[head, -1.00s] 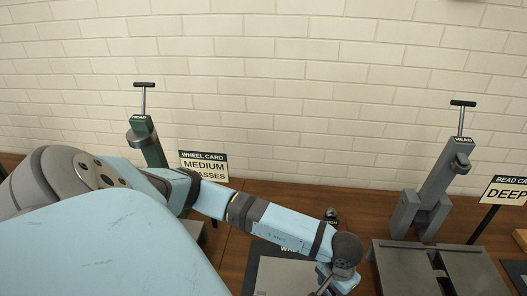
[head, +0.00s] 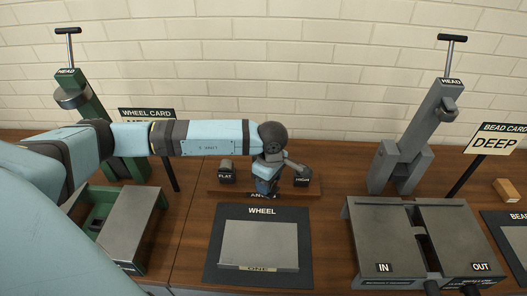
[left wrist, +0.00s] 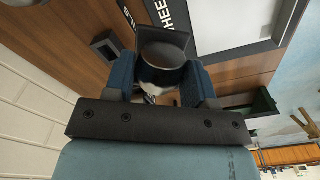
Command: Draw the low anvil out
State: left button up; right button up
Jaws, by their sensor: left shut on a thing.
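My left gripper (head: 264,190) is at the middle of the wooden anvil rack (head: 225,193), between the anvil labelled FLAT (head: 227,172) on the left and the anvil labelled HIGH (head: 302,177) on the right. In the left wrist view its blue fingers (left wrist: 160,85) are shut on a dark piece with a rounded top, the low anvil by its middle place (left wrist: 165,50). Its label is hidden, and I cannot tell whether it still touches the rack. My right gripper is not in view.
A WHEEL mat (head: 212,262) with a grey plate (head: 260,244) lies in front of the rack. A green machine (head: 130,220) stands left. A grey machine (head: 365,225) with IN and OUT labels stands right. Card signs reading WHEEL CARD (head: 146,113) and DEEP (head: 495,143) stand behind.

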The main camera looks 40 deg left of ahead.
pick_arm(q)
jog(key=w+a+r+n+b, duration=0.2)
jog(key=w+a+n+b, duration=0.1)
jog(key=n, duration=0.9)
jog(key=w+a+r+n+b, duration=0.1)
jog(key=w+a+n+b, duration=0.3)
jog(key=n, duration=0.8)
jog(key=shift+w+r, duration=0.35)
jog(key=shift+w, duration=0.1)
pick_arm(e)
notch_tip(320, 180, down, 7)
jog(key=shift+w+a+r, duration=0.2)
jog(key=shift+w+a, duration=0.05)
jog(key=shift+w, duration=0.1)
pick_arm(q)
jog(key=shift+f, duration=0.1)
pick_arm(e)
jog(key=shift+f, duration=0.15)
pick_arm(q)
notch_tip(320, 180, down, 6)
jog(key=b, duration=0.3)
jog(key=shift+r, duration=0.25)
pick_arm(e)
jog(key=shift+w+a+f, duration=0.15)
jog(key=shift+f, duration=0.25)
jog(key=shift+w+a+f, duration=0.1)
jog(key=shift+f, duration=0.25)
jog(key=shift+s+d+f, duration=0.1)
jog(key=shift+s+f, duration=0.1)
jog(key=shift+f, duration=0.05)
